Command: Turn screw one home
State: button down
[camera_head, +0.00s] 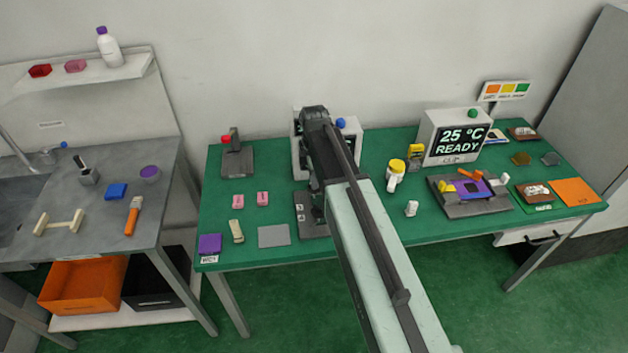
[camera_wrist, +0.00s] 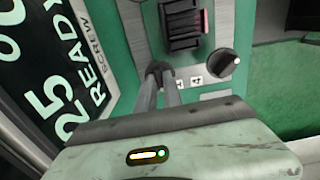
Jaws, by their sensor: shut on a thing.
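In the wrist view my gripper (camera_wrist: 162,75) is shut on a small dark round screw head (camera_wrist: 153,68) at the edge of a grey plate (camera_wrist: 215,35). The fingers cover most of it, so its turn cannot be seen. Small white number labels (camera_wrist: 188,82) lie beside it, too blurred to read surely. A black knob (camera_wrist: 222,63) with a pale mark stands to the right on the plate, apart from the fingers.
A black display (camera_wrist: 50,85) reading 25 °C READY, SCREW stands close left of my gripper in the wrist view. A ribbed dark block (camera_wrist: 183,22) rises above. In the head view, a second display (camera_head: 460,140) and a yellow-lidded jar (camera_head: 396,172) stand right of my arm.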

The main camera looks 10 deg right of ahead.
jog(key=m, duration=1.3)
jog(key=shift+m, duration=0.4)
jog(key=m, duration=1.3)
jog(key=shift+m, duration=0.3)
jog(key=c, duration=1.5)
grip_release()
